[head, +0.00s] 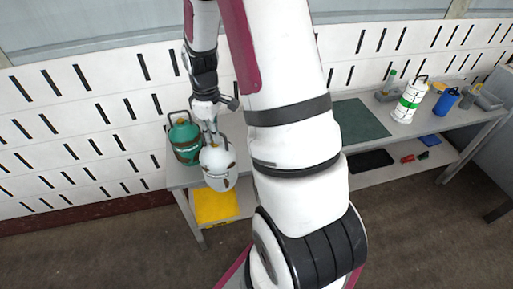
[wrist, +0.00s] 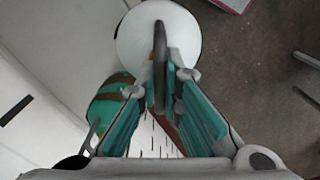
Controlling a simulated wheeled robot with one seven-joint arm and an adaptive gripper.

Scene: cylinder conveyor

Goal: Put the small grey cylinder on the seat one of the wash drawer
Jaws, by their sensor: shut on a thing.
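A light grey, nearly white cylinder (head: 218,170) with a dark hoop handle hangs upright below my gripper (head: 211,132), at the left end of the bench in the head view. My gripper is shut on its handle. In the wrist view the handle lies between the teal fingers of my gripper (wrist: 162,84), with the round pale top of the cylinder (wrist: 133,40) beyond them. Whether its base touches the bench cannot be told. I cannot make out a wash drawer or its seat one in either view.
A green cylinder (head: 185,143) stands close to the left of the held one. A white cylinder with a green band (head: 409,101) and a blue bottle (head: 446,101) stand at the bench's right. A dark mat (head: 360,121) lies mid-bench. A yellow box (head: 214,207) sits below.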

